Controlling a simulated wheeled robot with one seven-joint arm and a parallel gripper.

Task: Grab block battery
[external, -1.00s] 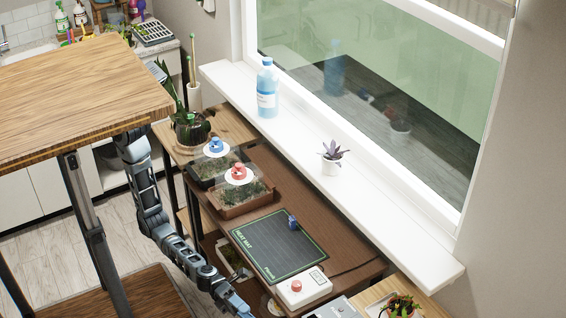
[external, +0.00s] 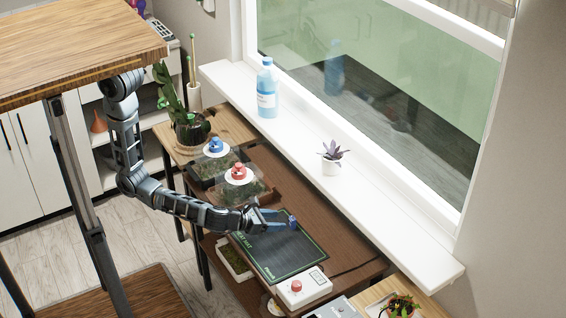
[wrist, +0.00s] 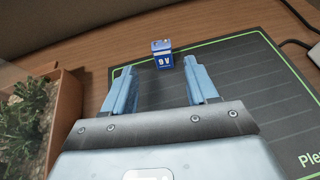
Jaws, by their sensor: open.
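The block battery (external: 292,222) is a small blue block standing at the back edge of the dark heat mat (external: 290,258). In the wrist view the battery (wrist: 162,54) shows a white "9 V" on its front and lies ahead of the fingers, roughly midway between their lines. My gripper (external: 277,218) reaches over the mat from the left, with its fingers pointing at the battery. In the wrist view my gripper (wrist: 160,78) is open and empty, with two light-blue fingers apart. I cannot tell whether a fingertip touches the battery.
A planted tray (wrist: 40,120) stands left of the fingers; red-knobbed (external: 238,174) and blue-knobbed (external: 215,146) covers are over the trays. A white controller (external: 303,288) sits in front of the mat. The window sill (external: 390,222) rises behind the table.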

